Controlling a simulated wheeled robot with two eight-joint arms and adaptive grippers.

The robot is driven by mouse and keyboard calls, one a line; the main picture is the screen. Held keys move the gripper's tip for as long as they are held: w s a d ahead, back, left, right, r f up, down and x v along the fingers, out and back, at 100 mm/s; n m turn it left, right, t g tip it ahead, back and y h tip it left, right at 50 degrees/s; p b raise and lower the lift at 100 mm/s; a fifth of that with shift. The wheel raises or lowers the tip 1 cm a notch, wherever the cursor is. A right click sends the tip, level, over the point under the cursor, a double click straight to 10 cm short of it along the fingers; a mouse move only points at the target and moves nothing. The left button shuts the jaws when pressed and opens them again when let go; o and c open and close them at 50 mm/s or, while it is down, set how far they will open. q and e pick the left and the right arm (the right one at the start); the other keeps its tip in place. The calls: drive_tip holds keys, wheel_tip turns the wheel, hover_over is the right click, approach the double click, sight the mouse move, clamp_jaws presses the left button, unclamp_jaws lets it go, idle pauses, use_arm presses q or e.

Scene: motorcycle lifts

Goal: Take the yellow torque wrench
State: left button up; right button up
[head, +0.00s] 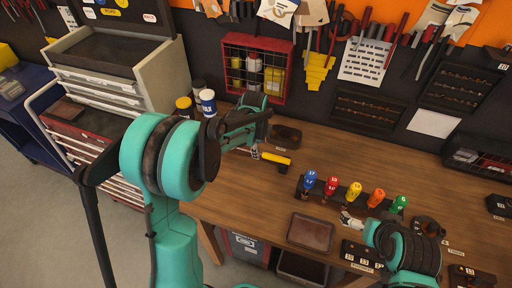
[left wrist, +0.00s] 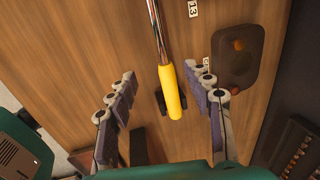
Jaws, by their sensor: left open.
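The yellow torque wrench (head: 275,157) lies on the wooden bench, with only its yellow handle showing clearly in the head view. In the left wrist view its handle (left wrist: 173,92) and a thin, multicoloured-looking shaft run up the picture. My left gripper (left wrist: 164,74) is open, with one finger on each side of the handle and a gap on both sides. In the head view my left gripper (head: 255,150) is small and partly hidden, just left of the handle. My right gripper (head: 350,219) seems to show as a pale shape by the tool rack; its jaws are unclear.
A rack of coloured-handled tools (head: 328,199) stands to the right. A dark dish (head: 286,135) lies close behind the wrench and a brown tray (head: 311,232) in front. A red wire basket (head: 257,68) is at the back. The bench between wrench and rack is mostly clear.

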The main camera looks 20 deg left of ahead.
sight(262, 154)
use_arm(q)
drive_tip(key=f, duration=0.2)
drive_tip(key=w+f+b, duration=0.1)
drive_tip(key=f, duration=0.2)
drive_tip(key=w+f, duration=0.1)
drive_tip(key=f, duration=0.1)
drive_tip(key=shift+d+f, duration=0.15)
drive_tip(key=shift+d, duration=0.2)
drive_tip(key=shift+c, duration=0.2)
clamp_jaws()
